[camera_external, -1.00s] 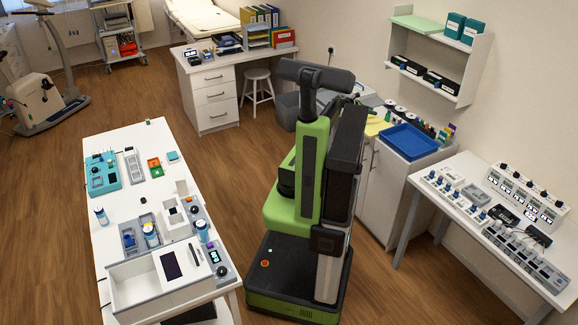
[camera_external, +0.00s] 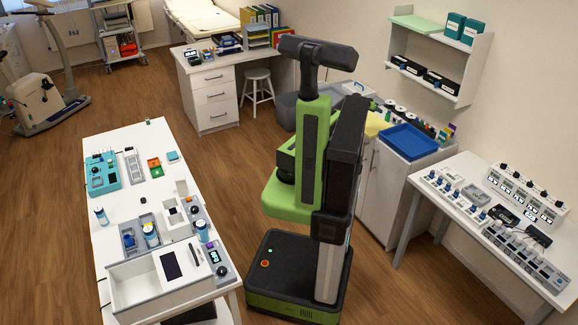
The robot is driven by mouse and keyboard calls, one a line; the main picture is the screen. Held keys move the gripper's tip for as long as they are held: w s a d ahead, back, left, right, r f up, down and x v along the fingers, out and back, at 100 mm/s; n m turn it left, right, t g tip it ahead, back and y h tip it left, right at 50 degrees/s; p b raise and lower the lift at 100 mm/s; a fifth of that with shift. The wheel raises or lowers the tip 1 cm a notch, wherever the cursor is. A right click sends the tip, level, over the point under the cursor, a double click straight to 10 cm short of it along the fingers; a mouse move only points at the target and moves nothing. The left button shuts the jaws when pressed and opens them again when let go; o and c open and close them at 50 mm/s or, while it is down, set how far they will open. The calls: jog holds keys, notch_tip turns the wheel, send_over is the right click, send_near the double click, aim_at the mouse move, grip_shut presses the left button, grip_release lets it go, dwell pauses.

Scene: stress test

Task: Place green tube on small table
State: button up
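I cannot pick out a green tube for certain. A small green item (camera_external: 148,121) stands at the far end of the long white table (camera_external: 120,215) on the left, too small to identify. A smaller white table (camera_external: 420,208) with rows of devices stands at the right; I cannot tell whether it is the small table. My gripper is not visible; my own green and black body stands between the two tables and hides much of my arm.
A white cabinet with a blue tray (camera_external: 409,141) stands behind me to the right. A white desk (camera_external: 210,92) and a stool (camera_external: 257,82) are at the back. The long table holds a teal rack (camera_external: 102,173) and a large grey-white box (camera_external: 135,285).

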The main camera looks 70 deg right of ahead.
aim_at(387, 115)
jog(key=s+d+f+m+b, duration=0.1)
jog(key=d+f+b, duration=0.1)
jog(key=s+d+f+m+b, duration=0.1)
jog(key=s+d+b, duration=0.1)
jog(key=s+d+f+m+b, duration=0.1)
jog(key=s+d+f+b, duration=0.1)
jog(key=d, duration=0.1)
jog(key=shift+s+f, duration=0.1)
jog(key=shift+f, duration=0.25)
jog(key=shift+s+d, duration=0.2)
jog(key=shift+d, duration=0.1)
jog(key=b+x, duration=0.4)
jog(key=x, duration=0.2)
jog(key=shift+w, duration=0.1)
jog(key=shift+r, duration=0.15)
jog(key=shift+c, duration=0.2)
grip_shut()
